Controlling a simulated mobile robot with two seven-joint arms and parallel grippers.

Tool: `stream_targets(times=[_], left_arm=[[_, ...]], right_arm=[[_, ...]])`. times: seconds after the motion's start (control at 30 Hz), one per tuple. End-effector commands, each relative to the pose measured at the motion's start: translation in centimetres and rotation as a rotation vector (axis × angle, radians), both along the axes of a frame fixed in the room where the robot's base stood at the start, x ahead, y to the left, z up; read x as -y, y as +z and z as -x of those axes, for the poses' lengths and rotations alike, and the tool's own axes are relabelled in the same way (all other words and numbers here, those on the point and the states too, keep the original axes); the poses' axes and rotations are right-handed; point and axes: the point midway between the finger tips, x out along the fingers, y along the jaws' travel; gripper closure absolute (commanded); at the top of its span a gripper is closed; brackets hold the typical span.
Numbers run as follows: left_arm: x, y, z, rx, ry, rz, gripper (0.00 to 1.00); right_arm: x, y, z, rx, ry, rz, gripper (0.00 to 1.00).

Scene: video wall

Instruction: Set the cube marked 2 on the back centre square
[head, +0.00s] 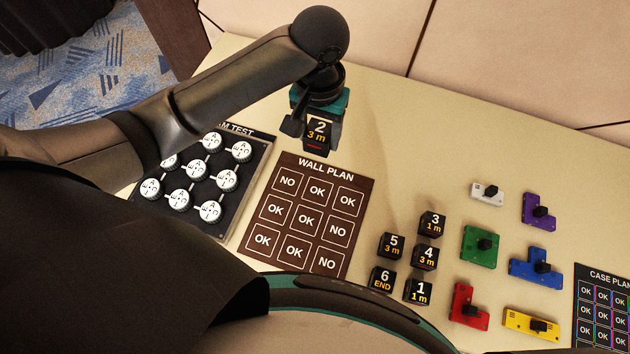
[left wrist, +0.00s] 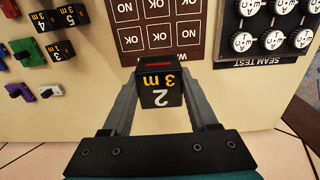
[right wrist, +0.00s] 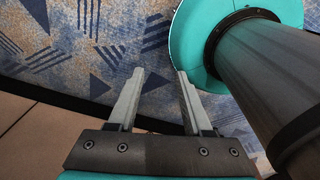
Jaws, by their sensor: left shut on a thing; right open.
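The black cube marked 2 (head: 317,131), with "3 m" in yellow, is held between the fingers of my left gripper (head: 314,122), just beyond the back edge of the brown wall plan. It also shows in the left wrist view (left wrist: 160,86) between the two fingers of the left gripper (left wrist: 160,92). The wall plan (head: 281,256) has a three-by-three grid of squares marked OK or NO. Its back centre square (head: 318,190) reads OK and is empty. My right gripper (right wrist: 154,85) is open and empty above blue patterned carpet in the right wrist view.
Several numbered cubes (head: 424,257) stand right of the wall plan. Coloured blocks with black knobs (head: 480,245) lie further right, beside the case plan (head: 604,275). The seam test board (head: 233,222) with white dials is at left, under my left arm.

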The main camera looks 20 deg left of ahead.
Motion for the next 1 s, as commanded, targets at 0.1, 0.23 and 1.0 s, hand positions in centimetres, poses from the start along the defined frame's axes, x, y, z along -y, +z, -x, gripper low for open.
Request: stream_targets(times=[0.1, 0.23, 1.0], left_arm=[[0.2, -0.6, 0.6, -0.008, 0.009, -0.002, 0.98], [0.2, -2.4, 0.8, -0.010, 0.013, -0.007, 0.98], [0.2, -17.6, 0.8, -0.007, 0.011, -0.008, 0.98]], right_arm=[[-0.1, 0.8, 0.0, 0.000, -0.001, -0.002, 0.50], [-0.5, 0.4, 0.0, 0.000, -0.001, -0.006, 0.50], [-1.2, -3.9, 0.1, -0.001, 0.001, -0.015, 0.50]])
